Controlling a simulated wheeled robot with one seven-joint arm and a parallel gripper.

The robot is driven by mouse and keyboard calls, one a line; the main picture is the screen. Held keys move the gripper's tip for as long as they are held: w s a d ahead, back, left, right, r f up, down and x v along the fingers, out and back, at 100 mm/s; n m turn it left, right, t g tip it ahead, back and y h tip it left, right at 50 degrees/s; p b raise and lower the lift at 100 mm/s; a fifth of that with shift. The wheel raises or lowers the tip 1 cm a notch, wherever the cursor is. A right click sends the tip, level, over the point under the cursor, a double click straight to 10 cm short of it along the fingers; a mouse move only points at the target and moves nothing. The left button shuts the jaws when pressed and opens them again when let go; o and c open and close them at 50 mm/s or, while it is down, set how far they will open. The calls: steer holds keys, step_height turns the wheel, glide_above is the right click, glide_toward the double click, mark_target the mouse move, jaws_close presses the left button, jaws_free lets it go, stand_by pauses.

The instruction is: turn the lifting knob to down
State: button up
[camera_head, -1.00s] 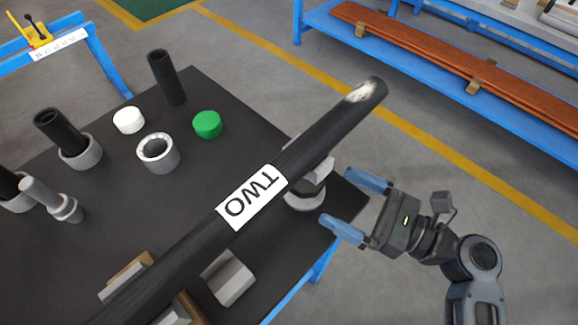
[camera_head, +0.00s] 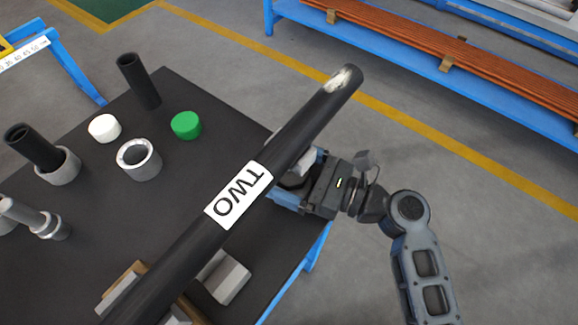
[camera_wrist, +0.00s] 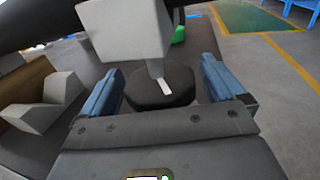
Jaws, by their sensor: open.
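The lifting knob (camera_wrist: 150,92) is a dark, faceted round piece with a white pointer mark, seen in the wrist view below a grey support block (camera_wrist: 125,35). My gripper (camera_wrist: 162,72) is open, with one blue finger on each side of the knob. Gaps show between the knob and both fingers. In the head view my gripper (camera_head: 287,180) reaches in from the right at the table edge, under the black pipe (camera_head: 310,125) labelled TWO. The pipe and gripper hide most of the knob there. No label for the down position is readable.
The black table (camera_head: 90,215) carries a green cap (camera_head: 186,125), a white cap (camera_head: 104,128), a grey ring (camera_head: 139,160) and several upright tubes. Grey V-blocks (camera_head: 228,282) stand near the front. The floor to the right is clear up to a blue rack (camera_head: 400,55).

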steer(key=shift+c, duration=0.4)
steer(key=c, duration=0.9)
steer(key=shift+o, duration=0.2)
steer(key=shift+r+n+g, duration=0.1)
steer(key=shift+n+g, duration=0.2)
steer(key=shift+g, duration=0.1)
steer(key=n+g+y+p, duration=0.1)
steer(key=n+g, duration=0.1)
steer(key=g, duration=0.2)
steer(key=shift+n, duration=0.4)
steer(key=shift+s+n+g+p, duration=0.1)
steer(key=shift+n+g+p, duration=0.25)
steer(key=shift+n+g, duration=1.05)
steer(key=shift+n+g+p, duration=0.35)
steer(key=shift+n+g, duration=0.35)
steer(key=shift+g, duration=1.3)
steer(key=o, duration=0.9)
steer(key=shift+o, duration=0.2)
